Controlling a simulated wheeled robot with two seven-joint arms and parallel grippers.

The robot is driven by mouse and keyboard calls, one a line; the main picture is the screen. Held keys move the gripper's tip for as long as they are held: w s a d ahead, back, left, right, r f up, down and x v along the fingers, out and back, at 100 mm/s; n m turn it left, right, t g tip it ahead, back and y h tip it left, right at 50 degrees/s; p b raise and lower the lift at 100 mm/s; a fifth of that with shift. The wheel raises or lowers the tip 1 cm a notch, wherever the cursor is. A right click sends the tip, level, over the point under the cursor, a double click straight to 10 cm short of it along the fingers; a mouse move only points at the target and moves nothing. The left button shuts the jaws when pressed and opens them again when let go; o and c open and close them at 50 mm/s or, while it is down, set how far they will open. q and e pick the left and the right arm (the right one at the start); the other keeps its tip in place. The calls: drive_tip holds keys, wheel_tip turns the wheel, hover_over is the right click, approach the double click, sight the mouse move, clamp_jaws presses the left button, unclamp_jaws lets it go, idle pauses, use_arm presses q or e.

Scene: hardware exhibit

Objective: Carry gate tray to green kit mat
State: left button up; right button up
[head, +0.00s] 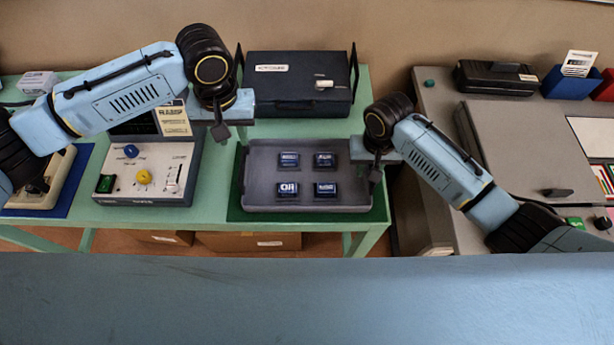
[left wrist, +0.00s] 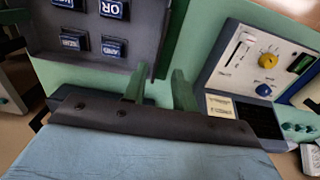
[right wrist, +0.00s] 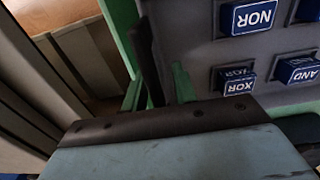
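The gate tray (head: 305,209) is a grey, shallow tray with several blue gate blocks in it. It sits on a dark green mat (head: 235,212), which shows along its left and front edges. My left gripper (head: 221,130) is open and empty, just left of the tray's back left corner; in the left wrist view its fingers (left wrist: 160,90) are beside the tray wall (left wrist: 160,50). My right gripper (head: 375,175) is at the tray's right wall. In the right wrist view its fingers (right wrist: 165,80) are apart near that wall (right wrist: 175,30); contact is unclear.
A black case (head: 298,85) stands behind the tray. A control box (head: 150,180) with coloured knobs is on the left of the light green table. A grey bench (head: 530,140) with bins stands to the right across a gap. Cardboard boxes (head: 245,241) lie below the table.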

drive_tip(key=shift+r, duration=0.2)
use_arm(q)
wheel_tip(320, 180, up, 2)
drive_tip(key=shift+r, duration=0.15)
use_arm(e)
wheel_tip(320, 180, up, 12)
drive_tip(key=shift+f, duration=0.15)
idle(0.5)
